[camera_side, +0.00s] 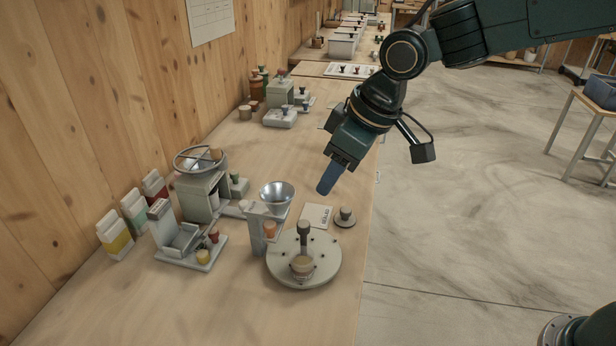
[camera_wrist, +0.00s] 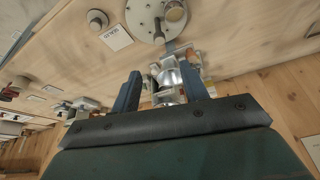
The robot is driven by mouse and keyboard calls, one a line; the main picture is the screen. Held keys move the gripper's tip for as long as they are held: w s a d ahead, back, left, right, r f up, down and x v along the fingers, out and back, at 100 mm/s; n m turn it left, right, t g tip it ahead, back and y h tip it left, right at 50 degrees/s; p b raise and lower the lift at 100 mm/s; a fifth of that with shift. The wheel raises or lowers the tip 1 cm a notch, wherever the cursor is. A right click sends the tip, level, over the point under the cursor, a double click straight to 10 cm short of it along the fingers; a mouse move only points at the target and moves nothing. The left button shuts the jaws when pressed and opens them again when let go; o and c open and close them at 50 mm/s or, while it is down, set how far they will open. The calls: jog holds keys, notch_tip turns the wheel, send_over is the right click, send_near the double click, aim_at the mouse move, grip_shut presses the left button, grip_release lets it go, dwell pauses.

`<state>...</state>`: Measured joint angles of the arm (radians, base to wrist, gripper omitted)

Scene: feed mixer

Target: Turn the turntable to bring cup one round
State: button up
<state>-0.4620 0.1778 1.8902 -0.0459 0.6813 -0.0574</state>
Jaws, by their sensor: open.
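The turntable (camera_side: 322,268) is a round pale disc with small dark pegs, near the front edge of the bench. A tan cup (camera_side: 302,266) stands on its near side, and a dark-topped upright knob (camera_side: 304,234) rises from it farther back. The turntable also shows at the top of the wrist view (camera_wrist: 140,22), with the cup (camera_wrist: 174,11) on it. I cannot read any number on the cup. My gripper (camera_side: 325,190) is above the bench, beyond and above the turntable, apart from it. In the wrist view its two blue fingers (camera_wrist: 164,88) are spread with nothing held between them.
A metal funnel (camera_side: 277,194) on a grey stand is close behind the turntable's left side. A lettered card (camera_side: 316,216) and a small round knob (camera_side: 345,216) lie beyond it. A grey scale-like device (camera_side: 185,240) and cartons (camera_side: 115,235) stand left. Bare bench lies in front.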

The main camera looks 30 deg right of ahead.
aim_at(304, 224)
jog(key=shift+x, duration=6.85)
jog(key=shift+s, duration=0.1)
jog(key=shift+c, duration=0.4)
grip_shut()
